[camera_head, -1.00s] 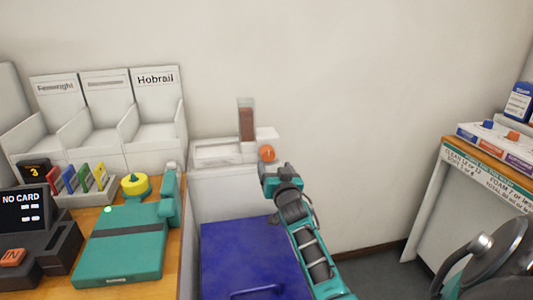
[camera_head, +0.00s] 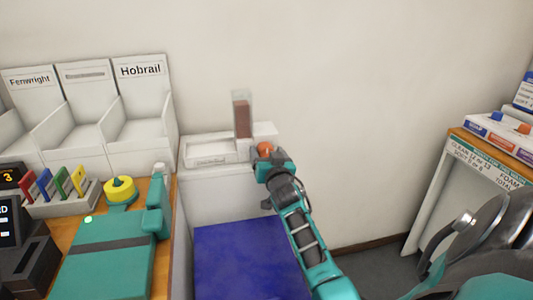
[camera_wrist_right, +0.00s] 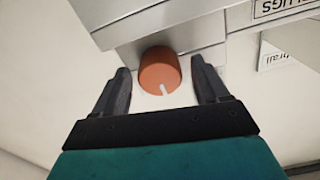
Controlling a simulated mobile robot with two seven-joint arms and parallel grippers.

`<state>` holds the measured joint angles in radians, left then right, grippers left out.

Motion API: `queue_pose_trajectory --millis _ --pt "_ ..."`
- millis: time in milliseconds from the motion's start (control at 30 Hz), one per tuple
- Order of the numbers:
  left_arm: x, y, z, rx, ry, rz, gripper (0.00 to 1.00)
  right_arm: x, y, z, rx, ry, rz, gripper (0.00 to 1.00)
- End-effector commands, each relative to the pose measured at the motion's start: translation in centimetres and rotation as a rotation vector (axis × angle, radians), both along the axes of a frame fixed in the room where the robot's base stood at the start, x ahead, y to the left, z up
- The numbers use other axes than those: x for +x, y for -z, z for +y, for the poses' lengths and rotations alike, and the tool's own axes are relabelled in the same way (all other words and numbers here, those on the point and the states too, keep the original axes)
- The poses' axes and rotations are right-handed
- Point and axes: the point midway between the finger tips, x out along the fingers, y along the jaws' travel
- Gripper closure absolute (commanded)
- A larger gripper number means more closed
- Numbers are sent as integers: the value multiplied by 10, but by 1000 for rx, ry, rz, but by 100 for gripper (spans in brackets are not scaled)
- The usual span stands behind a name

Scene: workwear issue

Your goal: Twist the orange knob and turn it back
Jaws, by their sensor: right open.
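The orange knob (camera_head: 265,147) sits on the front of the white dispenser (camera_head: 205,150) in the head view, partly covered by my right gripper (camera_head: 264,158). In the right wrist view the round orange knob (camera_wrist_right: 160,71) has a white pointer mark at its lower edge. My right gripper (camera_wrist_right: 162,90) is open, with its two dark fingers on either side of the knob and visible gaps between them. My left gripper is not in view.
A clear tube with brown contents (camera_head: 242,115) stands on the dispenser. A blue lid or panel (camera_head: 245,255) lies below it. On the left are a teal device (camera_head: 110,255), a yellow knob (camera_head: 120,188) and white bins (camera_head: 140,120). A signed side table (camera_head: 485,158) stands at right.

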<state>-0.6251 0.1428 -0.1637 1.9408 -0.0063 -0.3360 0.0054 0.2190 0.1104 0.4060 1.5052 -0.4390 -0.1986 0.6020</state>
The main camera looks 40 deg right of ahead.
Motion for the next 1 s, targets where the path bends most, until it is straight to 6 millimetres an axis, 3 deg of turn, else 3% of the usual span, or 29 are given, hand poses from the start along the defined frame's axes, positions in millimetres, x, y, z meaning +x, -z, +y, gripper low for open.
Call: queue_pose_trajectory --millis 100,667,1000 --pt "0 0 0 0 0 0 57 0 0 0 0 0 0 27" --pt "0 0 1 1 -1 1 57 0 0 0 0 0 0 81" --pt "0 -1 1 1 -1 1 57 0 -1 0 -41 0 21 82"
